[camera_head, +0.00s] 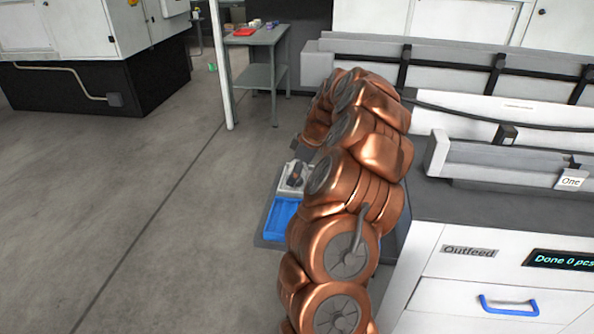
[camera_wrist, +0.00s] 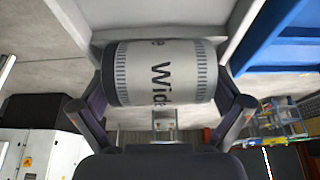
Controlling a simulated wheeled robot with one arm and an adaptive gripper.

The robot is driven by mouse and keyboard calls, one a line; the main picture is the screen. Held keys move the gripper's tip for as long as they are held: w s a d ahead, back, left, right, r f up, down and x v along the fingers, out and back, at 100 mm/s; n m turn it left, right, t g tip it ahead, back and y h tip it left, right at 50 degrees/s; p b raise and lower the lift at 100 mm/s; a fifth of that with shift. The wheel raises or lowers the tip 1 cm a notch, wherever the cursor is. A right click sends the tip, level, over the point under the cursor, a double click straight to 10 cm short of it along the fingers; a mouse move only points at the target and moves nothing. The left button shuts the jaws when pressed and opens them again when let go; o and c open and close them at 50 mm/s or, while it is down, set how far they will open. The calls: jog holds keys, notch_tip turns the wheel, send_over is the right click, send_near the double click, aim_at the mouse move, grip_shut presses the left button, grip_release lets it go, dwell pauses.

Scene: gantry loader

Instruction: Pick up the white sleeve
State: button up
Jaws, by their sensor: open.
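In the wrist view, a white sleeve (camera_wrist: 135,72) with "Wide" printed in dark letters and grey-striped bands near its ends lies crosswise between the two fingers of my gripper (camera_wrist: 160,98). The fingers are open, one at each end of the sleeve. Whether either finger touches it I cannot tell. The sleeve appears to be beside or against a pale grey surface. In the head view, my copper arm hides most of this area, and the sleeve cannot be made out there.
In the head view, a blue tray (camera_head: 281,217) lies beside my arm, with a small light-grey holder (camera_head: 293,180) behind it. The Outfeed cabinet (camera_head: 430,262) stands close on the right. A grey side table (camera_head: 262,38) is at the back. Open floor lies to the left.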

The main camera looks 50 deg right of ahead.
jog(key=c, duration=1.4)
jog(key=shift+o, duration=0.2)
jog(key=shift+r, duration=0.15)
